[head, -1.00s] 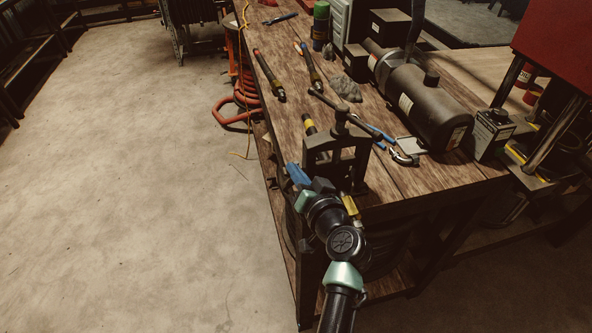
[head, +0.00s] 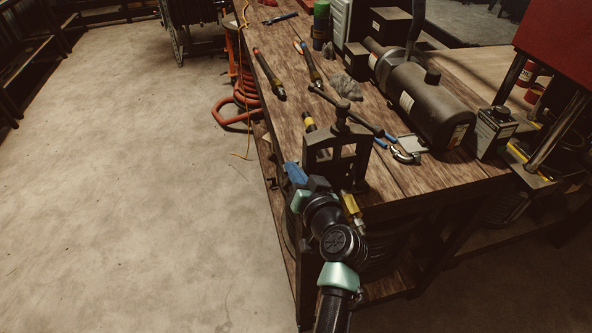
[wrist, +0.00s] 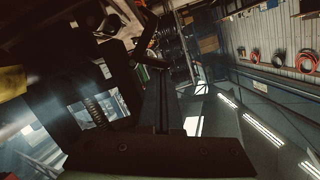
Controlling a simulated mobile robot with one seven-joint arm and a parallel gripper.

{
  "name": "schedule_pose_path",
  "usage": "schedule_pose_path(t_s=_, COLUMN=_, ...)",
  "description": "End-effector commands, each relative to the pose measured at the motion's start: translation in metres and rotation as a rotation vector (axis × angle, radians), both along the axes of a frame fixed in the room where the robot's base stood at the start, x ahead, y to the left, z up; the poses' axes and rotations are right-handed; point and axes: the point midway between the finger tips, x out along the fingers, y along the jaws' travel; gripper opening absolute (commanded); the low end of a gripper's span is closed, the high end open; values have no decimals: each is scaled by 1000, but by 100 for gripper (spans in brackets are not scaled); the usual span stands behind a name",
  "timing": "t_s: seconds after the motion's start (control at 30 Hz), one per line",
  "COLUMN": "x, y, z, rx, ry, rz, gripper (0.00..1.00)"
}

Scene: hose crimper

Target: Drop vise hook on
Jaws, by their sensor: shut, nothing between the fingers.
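The dark vise (head: 338,148) stands at the near left edge of the wooden bench, with a screw and a long cross handle on top. Its frame stands about upright. Its hook cannot be told apart from the dark frame. My gripper (head: 321,184) is shut and empty, low against the near side of the vise. In the wrist view, the shut fingers (wrist: 163,105) reach up from a dark bar, next to a dark body with a threaded screw. Any contact between fingers and hook is hidden in shadow.
A yellow-banded hose end (head: 309,121) lies behind the vise. Blue-handled pliers (head: 383,141) and a metal clamp (head: 404,156) lie to its right, before a black cylinder machine (head: 430,100). The floor at left is clear.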

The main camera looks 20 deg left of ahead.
Motion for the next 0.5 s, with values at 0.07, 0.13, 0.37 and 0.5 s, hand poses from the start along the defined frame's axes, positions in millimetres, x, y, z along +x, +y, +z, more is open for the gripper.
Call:
schedule_pose_path(t_s=0.07, x=-1, y=1, z=-1, rx=-13, ry=-9, rz=1, gripper=0)
schedule_pose_path(t_s=0.13, x=-1, y=1, z=-2, rx=-25, ry=-18, rz=1, gripper=0)
schedule_pose_path(t_s=0.37, x=-2, y=3, z=-4, rx=-72, ry=-49, rz=1, gripper=0)
schedule_pose_path(t_s=0.5, x=-3, y=5, z=-7, rx=-123, ry=-85, rz=1, gripper=0)
